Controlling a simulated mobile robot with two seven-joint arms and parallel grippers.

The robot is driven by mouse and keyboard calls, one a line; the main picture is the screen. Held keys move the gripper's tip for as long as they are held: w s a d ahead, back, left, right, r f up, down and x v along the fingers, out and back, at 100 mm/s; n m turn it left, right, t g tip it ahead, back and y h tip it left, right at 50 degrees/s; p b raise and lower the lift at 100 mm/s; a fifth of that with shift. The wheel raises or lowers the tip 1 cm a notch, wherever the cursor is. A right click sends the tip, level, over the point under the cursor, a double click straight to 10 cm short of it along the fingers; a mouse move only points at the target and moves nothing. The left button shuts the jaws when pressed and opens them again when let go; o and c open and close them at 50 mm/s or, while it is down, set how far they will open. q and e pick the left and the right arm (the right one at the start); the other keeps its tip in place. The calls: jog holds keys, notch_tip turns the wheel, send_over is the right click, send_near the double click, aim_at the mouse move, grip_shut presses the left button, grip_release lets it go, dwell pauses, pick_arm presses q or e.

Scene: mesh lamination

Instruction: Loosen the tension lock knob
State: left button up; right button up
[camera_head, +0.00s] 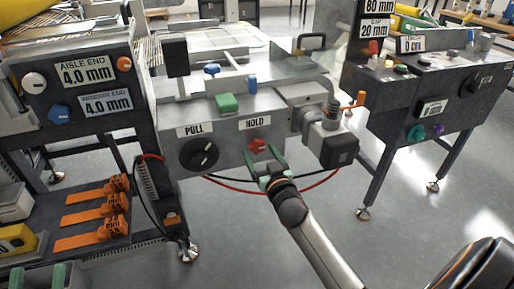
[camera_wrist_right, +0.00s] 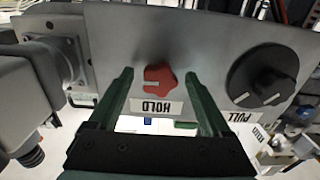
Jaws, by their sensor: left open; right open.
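The red lobed knob (camera_head: 258,146) sits on the grey machine panel below the HOLD label (camera_head: 255,124). It also shows in the right wrist view (camera_wrist_right: 160,80), with a pale line on its face. I take it to be the tension lock knob. My right gripper (camera_head: 264,164) is open with green fingers pointing at the panel. In the right wrist view, its fingertips (camera_wrist_right: 159,76) stand on either side of the red knob, with visible gaps. My left gripper (camera_head: 37,276) is open at the bottom left corner, far from the knob; only its green fingers show.
A black dial (camera_head: 199,155) under the PULL label is left of the red knob. A motor unit (camera_head: 331,142) juts out at right. A red cable (camera_head: 232,188) hangs below the panel. Orange tools (camera_head: 98,217) lie on the lower left shelf. Open floor lies below the panel.

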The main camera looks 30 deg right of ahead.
pick_arm(q)
jog(key=shift+w, duration=0.1)
pick_arm(e)
jog(key=shift+w, duration=0.15)
jog(key=shift+c, duration=0.3)
grip_shut()
dwell(0.4)
